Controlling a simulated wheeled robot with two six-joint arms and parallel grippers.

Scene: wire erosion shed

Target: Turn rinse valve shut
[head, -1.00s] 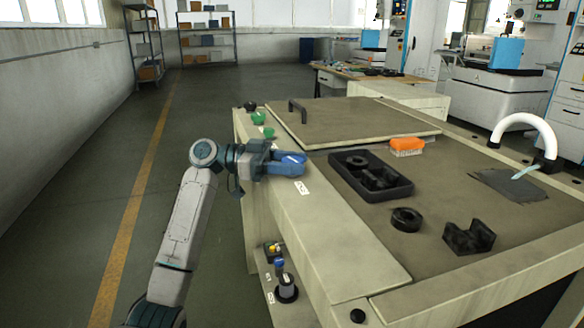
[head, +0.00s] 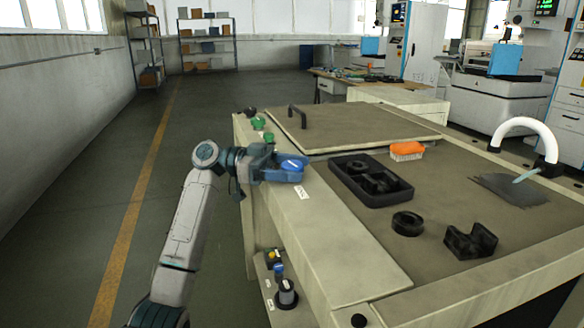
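A bright blue knob with a pale mark (head: 292,165), which I take for the rinse valve, sits on the left ledge of the beige machine bench (head: 345,245), by a small white label. My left gripper (head: 288,168) reaches in from the left, its dark blue fingers at the knob. They partly hide it, and I cannot tell whether they are closed on it. A white curved spout (head: 524,128) with a pale bluish tip stands at the right, above a dark wet-looking patch (head: 510,189). My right gripper is out of view.
Green knobs (head: 268,136) and a black knob stand further back on the ledge. A black tray (head: 374,197), black ring (head: 407,223), black V-block (head: 469,241) and orange brush (head: 406,150) lie on the bench. Small controls (head: 286,294) sit low in front. The floor at left is clear.

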